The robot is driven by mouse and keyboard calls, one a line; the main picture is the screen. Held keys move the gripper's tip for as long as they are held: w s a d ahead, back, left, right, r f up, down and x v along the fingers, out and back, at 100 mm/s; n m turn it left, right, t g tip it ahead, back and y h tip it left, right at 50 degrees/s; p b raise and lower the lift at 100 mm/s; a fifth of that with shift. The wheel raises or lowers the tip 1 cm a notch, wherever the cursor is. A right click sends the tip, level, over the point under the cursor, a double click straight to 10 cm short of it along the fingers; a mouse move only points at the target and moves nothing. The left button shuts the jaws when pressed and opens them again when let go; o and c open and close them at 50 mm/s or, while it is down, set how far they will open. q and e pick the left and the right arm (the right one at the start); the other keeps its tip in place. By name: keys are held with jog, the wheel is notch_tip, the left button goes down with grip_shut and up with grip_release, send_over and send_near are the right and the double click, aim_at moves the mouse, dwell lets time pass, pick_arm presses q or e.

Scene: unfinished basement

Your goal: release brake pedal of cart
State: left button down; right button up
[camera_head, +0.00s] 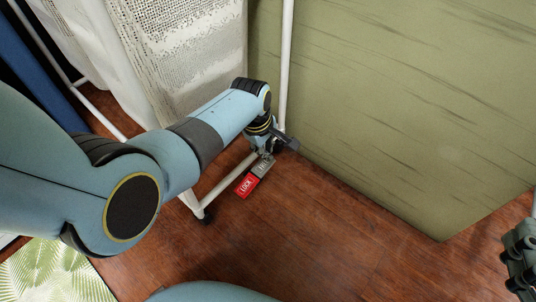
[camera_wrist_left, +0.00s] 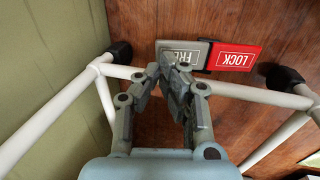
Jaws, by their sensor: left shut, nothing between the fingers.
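The brake pedal has a red half marked LOCK (camera_head: 246,186) and a grey half marked FREE (camera_head: 262,167), low on the white tube frame of the cart (camera_head: 228,180). In the left wrist view the red half (camera_wrist_left: 234,57) is at the right and the grey half (camera_wrist_left: 190,50) is beside it. My left gripper (camera_wrist_left: 168,62) is shut and empty. Its fingertips overlap the grey half and hide part of its word; I cannot tell whether they touch. My right gripper (camera_head: 520,258) shows only partly at the right edge, away from the cart.
White cloths (camera_head: 190,60) hang on the cart frame. A green panel (camera_head: 400,90) stands close to the right of the pedal. Black caster wheels (camera_wrist_left: 284,76) sit at the frame's ends. The wooden floor (camera_head: 310,235) in front is clear. A leaf-patterned mat (camera_head: 55,272) lies at lower left.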

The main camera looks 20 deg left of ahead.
pick_arm(q)
jog(key=shift+b+x, duration=0.55)
jog(key=shift+x, duration=0.2)
jog(key=shift+w+d+f+b, duration=0.1)
jog(key=shift+w+f+b, duration=0.05)
jog(key=shift+f+b, duration=0.55)
pick_arm(e)
jog(key=w+a+r+n+t+y, duration=0.1)
jog(key=r+t+y, duration=0.1)
jog(key=r, duration=0.6)
jog(key=w+a+r+n+t+y, duration=0.1)
jog(key=w+r+t, duration=0.1)
jog(key=r+t, duration=0.3)
jog(key=shift+w+r+n+y, duration=0.2)
jog(key=shift+r+n+y, duration=0.15)
jog(key=shift+r, duration=1.35)
jog(key=shift+t, duration=0.3)
